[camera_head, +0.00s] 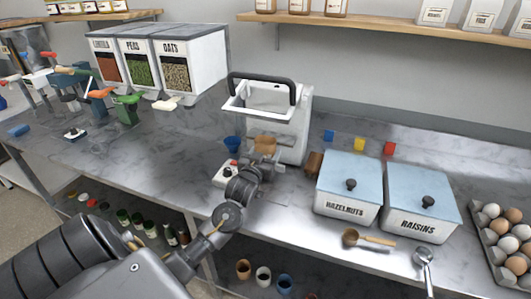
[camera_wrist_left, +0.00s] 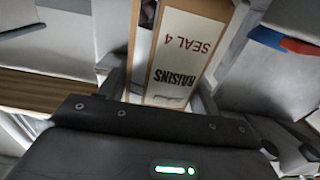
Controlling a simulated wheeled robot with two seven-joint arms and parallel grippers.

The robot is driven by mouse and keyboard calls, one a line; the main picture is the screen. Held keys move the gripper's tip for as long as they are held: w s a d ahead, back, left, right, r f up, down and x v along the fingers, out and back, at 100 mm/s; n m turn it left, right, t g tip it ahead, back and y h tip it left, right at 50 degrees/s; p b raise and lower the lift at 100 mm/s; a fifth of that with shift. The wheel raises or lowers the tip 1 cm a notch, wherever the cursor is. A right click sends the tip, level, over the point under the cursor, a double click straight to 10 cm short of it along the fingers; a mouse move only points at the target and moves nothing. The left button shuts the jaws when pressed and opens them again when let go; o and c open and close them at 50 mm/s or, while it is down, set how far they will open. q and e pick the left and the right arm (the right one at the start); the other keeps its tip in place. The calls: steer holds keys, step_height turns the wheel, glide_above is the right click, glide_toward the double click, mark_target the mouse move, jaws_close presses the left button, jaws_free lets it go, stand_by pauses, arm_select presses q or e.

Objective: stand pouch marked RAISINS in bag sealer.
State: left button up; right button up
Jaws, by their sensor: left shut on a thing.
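My left gripper (camera_head: 263,160) is at the front of the bag sealer. It is shut on a tan pouch (camera_head: 265,144), whose white label in the left wrist view reads RAISINS and SEAL 4 (camera_wrist_left: 188,50). The fingers (camera_wrist_left: 160,97) lie on both sides of the pouch. The bag sealer (camera_head: 293,139) is a white machine with a raised white frame and a black handle (camera_head: 263,76). The pouch overlaps the front of the sealer in the head view. I cannot tell whether its base rests on anything. My right gripper is not in view.
A blue cup (camera_head: 233,144) and a white box with a red button (camera_head: 222,177) stand left of the sealer. A small brown object (camera_head: 314,163) is at its right. Lidded HAZELNUTS (camera_head: 345,208) and RAISINS (camera_head: 418,227) bins stand further right. The counter's left middle is clear.

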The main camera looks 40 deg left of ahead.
arm_select(q)
steer(key=shift+f, duration=0.55)
steer(key=o, duration=1.1)
steer(key=shift+s, duration=0.1)
steer(key=shift+r, duration=0.35)
steer(key=shift+s+d+r, duration=0.1)
steer(key=shift+r, duration=0.05)
steer(key=b+v, duration=0.2)
steer(key=v, duration=0.9)
steer(key=shift+s+r, duration=0.15)
steer(key=shift+s, duration=0.15)
